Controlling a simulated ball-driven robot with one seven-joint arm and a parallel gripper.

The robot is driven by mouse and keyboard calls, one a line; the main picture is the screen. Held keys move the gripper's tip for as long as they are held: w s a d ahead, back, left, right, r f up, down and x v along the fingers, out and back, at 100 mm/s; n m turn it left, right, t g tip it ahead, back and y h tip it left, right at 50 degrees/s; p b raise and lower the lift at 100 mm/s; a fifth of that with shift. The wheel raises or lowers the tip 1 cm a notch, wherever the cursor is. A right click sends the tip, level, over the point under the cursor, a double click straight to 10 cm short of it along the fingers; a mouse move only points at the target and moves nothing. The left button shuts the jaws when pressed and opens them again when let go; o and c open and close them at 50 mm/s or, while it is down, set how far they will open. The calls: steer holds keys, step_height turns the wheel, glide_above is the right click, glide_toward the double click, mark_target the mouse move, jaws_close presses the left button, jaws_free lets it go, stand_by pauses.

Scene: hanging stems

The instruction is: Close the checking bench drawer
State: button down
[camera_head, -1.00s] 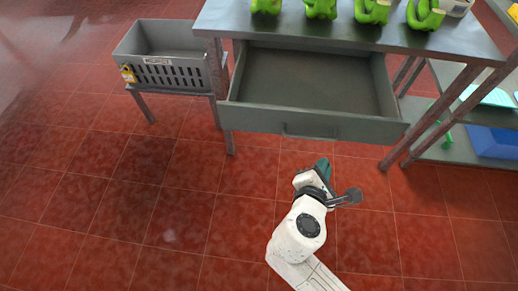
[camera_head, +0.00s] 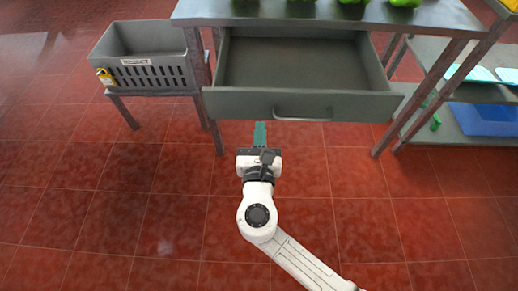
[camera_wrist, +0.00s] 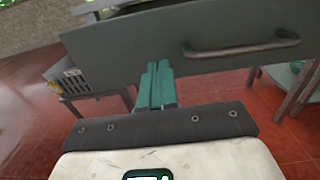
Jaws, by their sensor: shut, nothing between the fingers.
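The checking bench drawer (camera_head: 232,104) is grey, empty and pulled out from under the bench top (camera_head: 330,13). Its bar handle (camera_head: 303,117) is on the front panel, and the handle also shows in the wrist view (camera_wrist: 243,50). My gripper (camera_head: 260,126) is shut, with teal fingers and nothing between them. It is just in front of the drawer front, left of the handle. In the wrist view the shut fingers (camera_wrist: 157,72) point at the drawer front (camera_wrist: 120,52). I cannot tell whether they touch it.
A grey reject crate (camera_head: 150,77) with a yellow tag stands on a low stand at the left. Green items (camera_head: 352,2) sit on the bench top. A side shelf with a blue tray (camera_head: 485,120) is at the right. The red tiled floor in front is clear.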

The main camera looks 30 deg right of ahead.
mark_target(261, 107)
steer(key=shift+x, duration=2.6)
steer(key=shift+w+d, duration=0.15)
steer(key=b+x, duration=0.8)
steer(key=x, duration=1.9)
steer(key=shift+w+d+f+b, duration=0.15)
steer(key=shift+d+f+b, duration=0.1)
steer(key=shift+b, duration=0.15)
steer(key=shift+w+d+r, duration=0.1)
steer(key=shift+w+d, duration=0.05)
steer(key=shift+w, duration=0.05)
steer(key=shift+w+r, duration=0.15)
steer(key=shift+r, duration=0.15)
